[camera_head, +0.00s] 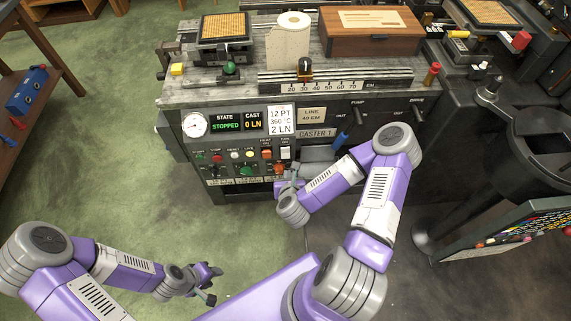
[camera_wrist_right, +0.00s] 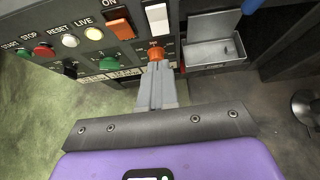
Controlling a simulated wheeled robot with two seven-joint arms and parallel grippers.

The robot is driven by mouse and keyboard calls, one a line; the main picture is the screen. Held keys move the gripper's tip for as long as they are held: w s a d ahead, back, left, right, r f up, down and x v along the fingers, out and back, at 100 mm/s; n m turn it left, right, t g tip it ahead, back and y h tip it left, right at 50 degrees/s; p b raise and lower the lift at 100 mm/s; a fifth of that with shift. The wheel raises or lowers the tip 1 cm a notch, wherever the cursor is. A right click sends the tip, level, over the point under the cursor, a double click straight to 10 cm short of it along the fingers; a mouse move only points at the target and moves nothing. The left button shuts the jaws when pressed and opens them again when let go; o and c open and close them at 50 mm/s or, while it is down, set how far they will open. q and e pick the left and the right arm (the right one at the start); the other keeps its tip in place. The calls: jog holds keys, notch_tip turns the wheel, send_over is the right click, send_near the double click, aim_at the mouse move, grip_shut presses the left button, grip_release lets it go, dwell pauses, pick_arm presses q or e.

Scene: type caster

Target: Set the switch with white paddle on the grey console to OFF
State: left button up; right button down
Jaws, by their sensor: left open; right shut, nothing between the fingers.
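The grey console (camera_head: 240,150) carries a row of controls on its front. The switch with white paddle (camera_head: 285,153) is at the right end of the upper row, beside an orange paddle switch (camera_head: 266,154). In the right wrist view the white paddle (camera_wrist_right: 157,18) stands above my right gripper (camera_wrist_right: 157,68), which is shut and empty. Its fingertips are below the paddle, apart from it, overlapping an orange-red knob (camera_wrist_right: 156,53). I cannot tell the paddle's setting for certain. My left gripper (camera_head: 213,283) is open and empty, low over the green floor, away from the console.
Round buttons (camera_wrist_right: 69,40) and a green knob (camera_wrist_right: 107,63) lie left of the paddles. A small open metal tray (camera_wrist_right: 215,52) is to the right. A blue-handled lever (camera_head: 341,138) sticks out above it. Green floor (camera_head: 100,180) lies free at left.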

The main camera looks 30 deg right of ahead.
jog(key=b, duration=0.4)
send_near(285, 157)
jog(key=x, duration=0.5)
jog(key=shift+s+f, duration=0.1)
jog(key=shift+f, duration=0.1)
jog(key=shift+w+d+f, duration=0.2)
jog(key=shift+w+d, duration=0.05)
jog(key=shift+w, duration=0.45)
jog(key=shift+w+d+f, duration=0.1)
jog(key=shift+w+f, duration=0.05)
jog(key=shift+w, duration=0.05)
jog(key=shift+r, duration=0.2)
jog(key=shift+r+p, duration=0.6)
jog(key=shift+r, duration=0.2)
